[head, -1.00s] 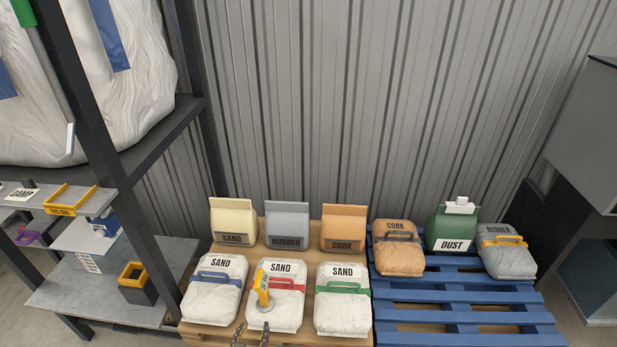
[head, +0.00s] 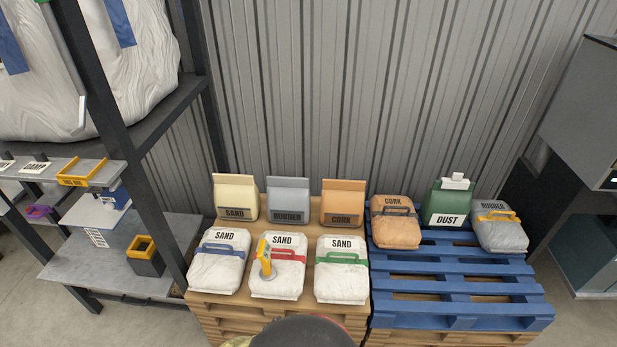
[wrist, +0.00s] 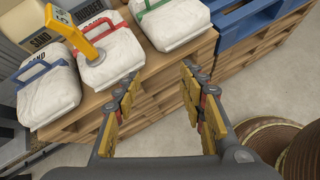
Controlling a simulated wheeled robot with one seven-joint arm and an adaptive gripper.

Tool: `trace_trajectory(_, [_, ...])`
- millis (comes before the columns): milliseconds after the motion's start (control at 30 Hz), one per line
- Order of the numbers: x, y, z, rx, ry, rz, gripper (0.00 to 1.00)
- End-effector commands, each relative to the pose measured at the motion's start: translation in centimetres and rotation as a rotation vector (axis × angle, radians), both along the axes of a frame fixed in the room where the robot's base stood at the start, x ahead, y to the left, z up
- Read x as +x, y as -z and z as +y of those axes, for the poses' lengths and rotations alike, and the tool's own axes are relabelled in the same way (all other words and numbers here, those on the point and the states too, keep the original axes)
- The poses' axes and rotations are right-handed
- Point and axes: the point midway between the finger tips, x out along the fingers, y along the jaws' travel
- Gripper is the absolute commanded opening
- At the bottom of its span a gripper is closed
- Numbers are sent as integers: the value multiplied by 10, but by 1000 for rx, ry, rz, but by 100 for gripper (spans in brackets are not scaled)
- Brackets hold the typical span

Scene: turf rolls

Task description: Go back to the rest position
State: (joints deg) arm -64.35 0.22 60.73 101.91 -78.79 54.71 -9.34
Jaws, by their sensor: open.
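My gripper (wrist: 160,76) is open and empty in the wrist view, its two yellow-padded fingers apart in front of the wooden pallet's edge. No bag is between them. In the head view the fingers are not visible; a dark rounded part, probably of my arm, shows at the bottom edge. The white sand bag with the red handle (head: 278,284) lies on the wooden pallet (head: 215,308), with a yellow tool (head: 264,256) on it. The tool also shows in the wrist view (wrist: 75,34), apart from my fingers.
Sand bags with blue (head: 217,270) and green (head: 341,277) handles flank it. Sand, rubber and cork bags stand behind. The blue pallet (head: 455,308) holds cork, dust and rubber bags at its back. A shelf rack (head: 118,125) stands left. Brown rolls (wrist: 245,137) lie right in the wrist view.

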Motion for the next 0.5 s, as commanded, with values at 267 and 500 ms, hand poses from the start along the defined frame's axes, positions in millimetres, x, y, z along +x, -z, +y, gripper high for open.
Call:
trace_trajectory(267, [-33,-76,-78,314,620,39,41])
trace_trajectory(500, [-76,-163,-131,752,1289,56,41])
